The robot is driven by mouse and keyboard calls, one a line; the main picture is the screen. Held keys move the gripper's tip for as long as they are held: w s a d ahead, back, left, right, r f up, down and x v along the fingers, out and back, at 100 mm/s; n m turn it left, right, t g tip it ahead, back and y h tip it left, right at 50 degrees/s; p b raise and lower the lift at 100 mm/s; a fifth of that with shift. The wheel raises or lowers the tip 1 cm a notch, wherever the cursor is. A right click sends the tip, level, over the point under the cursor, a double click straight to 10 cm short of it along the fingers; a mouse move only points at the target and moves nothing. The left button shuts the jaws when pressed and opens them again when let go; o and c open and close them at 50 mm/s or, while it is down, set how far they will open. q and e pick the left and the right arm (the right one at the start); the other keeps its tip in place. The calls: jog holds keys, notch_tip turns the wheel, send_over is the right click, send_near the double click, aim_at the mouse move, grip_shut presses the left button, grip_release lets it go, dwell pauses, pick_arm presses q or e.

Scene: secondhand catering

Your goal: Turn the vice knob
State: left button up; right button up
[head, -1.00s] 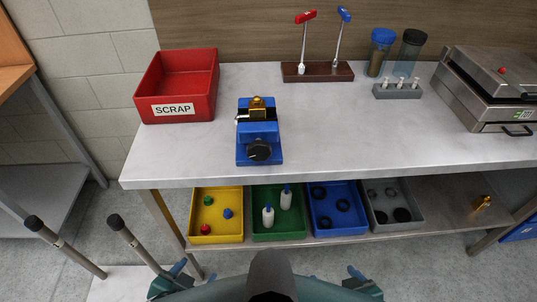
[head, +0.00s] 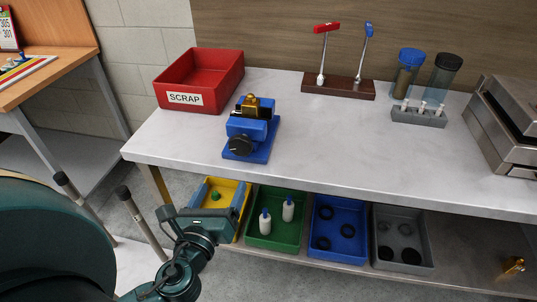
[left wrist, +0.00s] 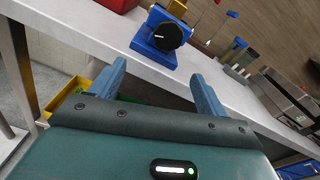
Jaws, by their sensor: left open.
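The blue vice (head: 251,131) stands on the grey worktop near its front edge, with a brass-coloured part held at its top. Its round black knob (head: 241,146) faces the front edge. In the left wrist view the knob (left wrist: 168,36) shows beyond the fingers, with a white mark on its face. My left gripper (head: 204,202) is below the worktop's front edge, short of the vice and apart from it. Its two blue fingers (left wrist: 160,88) are spread wide with nothing between them. My right gripper is not in view.
A red SCRAP bin (head: 199,78) stands behind and left of the vice. A wooden rack (head: 338,86) holds red and blue T-handled tools. The worktop's front edge (head: 330,194) lies above a shelf with a green bin (head: 275,233) and other coloured bins.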

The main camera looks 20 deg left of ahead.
aim_at(240, 150)
pick_arm(q)
jog(key=shift+m+t, duration=0.3)
jog(key=shift+m, duration=0.2)
jog(key=x, duration=0.4)
jog(key=p+x, duration=0.1)
jog(key=x, duration=0.3)
jog(key=r+p+x, duration=0.1)
jog(key=x, duration=0.2)
jog(key=shift+w+d+r, duration=0.1)
jog(key=shift+w+d, duration=0.05)
jog(key=shift+w, duration=0.3)
jog(key=shift+p+x, duration=0.3)
jog(key=shift+x, duration=0.45)
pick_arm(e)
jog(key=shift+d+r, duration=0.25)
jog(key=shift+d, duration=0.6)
pick_arm(q)
jog(key=shift+c, duration=0.2)
jog(key=c, duration=1)
jog(key=shift+o, duration=0.2)
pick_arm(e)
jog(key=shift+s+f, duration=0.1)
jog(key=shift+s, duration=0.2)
